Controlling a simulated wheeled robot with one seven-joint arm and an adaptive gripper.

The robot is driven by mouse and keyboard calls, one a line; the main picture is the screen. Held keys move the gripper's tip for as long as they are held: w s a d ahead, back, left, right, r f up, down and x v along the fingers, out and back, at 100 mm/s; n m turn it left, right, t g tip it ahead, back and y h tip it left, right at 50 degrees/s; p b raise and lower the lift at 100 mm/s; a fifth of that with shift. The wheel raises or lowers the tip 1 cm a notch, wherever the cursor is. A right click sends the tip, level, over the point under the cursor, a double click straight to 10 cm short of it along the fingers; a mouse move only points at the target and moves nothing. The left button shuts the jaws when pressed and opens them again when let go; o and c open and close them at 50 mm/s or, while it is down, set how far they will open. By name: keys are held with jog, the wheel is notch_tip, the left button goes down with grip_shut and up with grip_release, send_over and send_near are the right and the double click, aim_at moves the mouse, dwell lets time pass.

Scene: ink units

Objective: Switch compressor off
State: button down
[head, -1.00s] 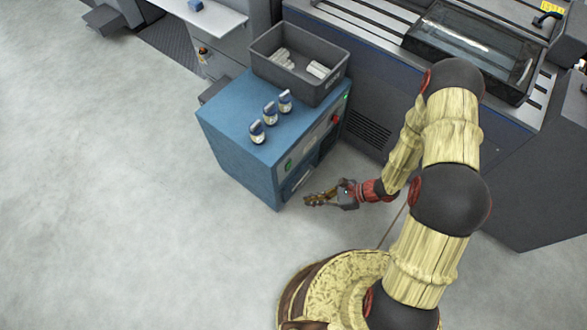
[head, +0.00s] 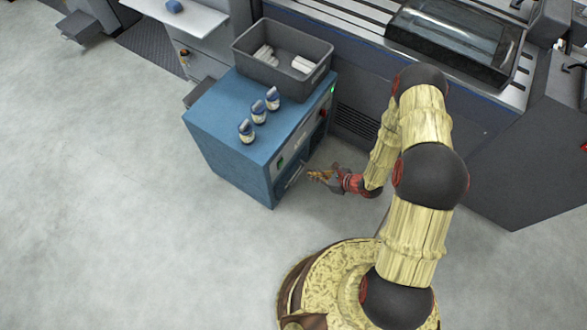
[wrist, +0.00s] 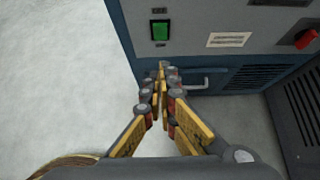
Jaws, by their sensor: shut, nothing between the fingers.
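The compressor is a blue cabinet (head: 232,165) with a grey front panel. In the wrist view its panel (wrist: 195,30) fills the top. A green rocker switch (wrist: 160,31) in a black frame sits on the panel's left part, with a small unreadable label above and one below. A red knob (wrist: 305,38) is at the panel's right end. My gripper (wrist: 162,68) is shut and empty, its tips below the green switch in the picture and apart from it as far as I can tell. In the head view my gripper (head: 312,174) is in front of the cabinet's lower front.
A grey bin (head: 283,66) with white pieces and several small blue-and-white bottles (head: 259,112) stand on the cabinet. A drawer handle (wrist: 188,84) sticks out below the panel. A large machine (head: 365,115) stands right of it. The floor on the left is clear.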

aim_at(281, 164)
jog(key=w+a+r+b+x, duration=0.1)
jog(key=b+x, duration=0.3)
jog(key=x, duration=0.8)
jog(key=shift+w+a+r+b, duration=0.2)
jog(key=shift+a+r+b, duration=0.2)
jog(key=shift+d+r, duration=0.1)
